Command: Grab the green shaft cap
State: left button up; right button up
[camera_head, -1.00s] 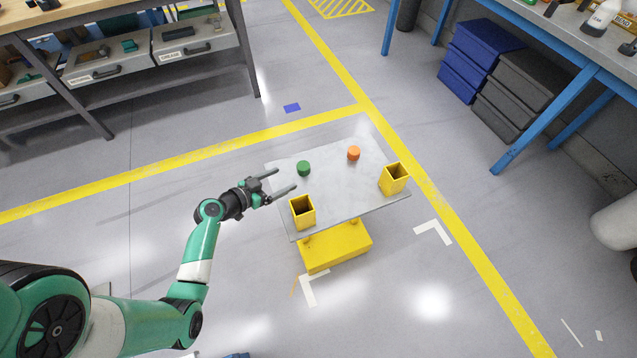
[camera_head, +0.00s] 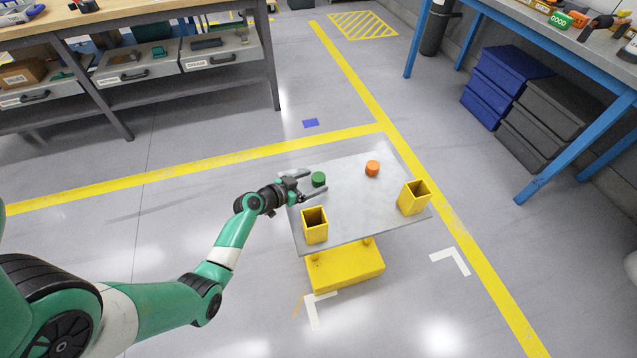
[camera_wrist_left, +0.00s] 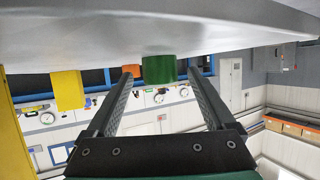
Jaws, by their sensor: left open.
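The green shaft cap (camera_head: 318,179) is a short green cylinder standing on the grey top of a small cart (camera_head: 365,213). My left gripper (camera_head: 317,183) comes in from the left, low over the cart top, with its fingers open and its tips close to the cap. In the left wrist view, which is upside down, the green cap (camera_wrist_left: 159,69) appears in the gap between the open fingers (camera_wrist_left: 160,74), near their tips. Whether it is between the tips or just beyond them I cannot tell. My right gripper is not in view.
An orange cap (camera_head: 372,168) stands on the cart top right of the green one. An open yellow box (camera_head: 315,232) stands near the front left, close to my gripper; another yellow box (camera_head: 413,204) stands at the right edge. The rest of the cart top is clear.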

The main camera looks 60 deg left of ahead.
aim_at(317, 180)
pick_arm(q)
jog(key=shift+x, duration=1)
jog(key=shift+w+a+b, duration=0.15)
jog(key=shift+w+b, duration=0.15)
jog(key=shift+s, duration=0.1)
jog(key=shift+c, duration=0.4)
jog(key=c, duration=1.2)
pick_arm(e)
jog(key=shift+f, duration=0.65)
pick_arm(q)
jog(key=r+p, duration=0.2)
jog(key=r, duration=0.1)
jog(key=r+p, duration=0.1)
jog(key=p, duration=0.1)
jog(key=shift+s+d+r, duration=0.2)
jog(key=shift+d+r, duration=0.15)
jog(key=s+d+r+p, duration=0.8)
jog(key=d, duration=0.2)
jog(key=shift+s, duration=0.2)
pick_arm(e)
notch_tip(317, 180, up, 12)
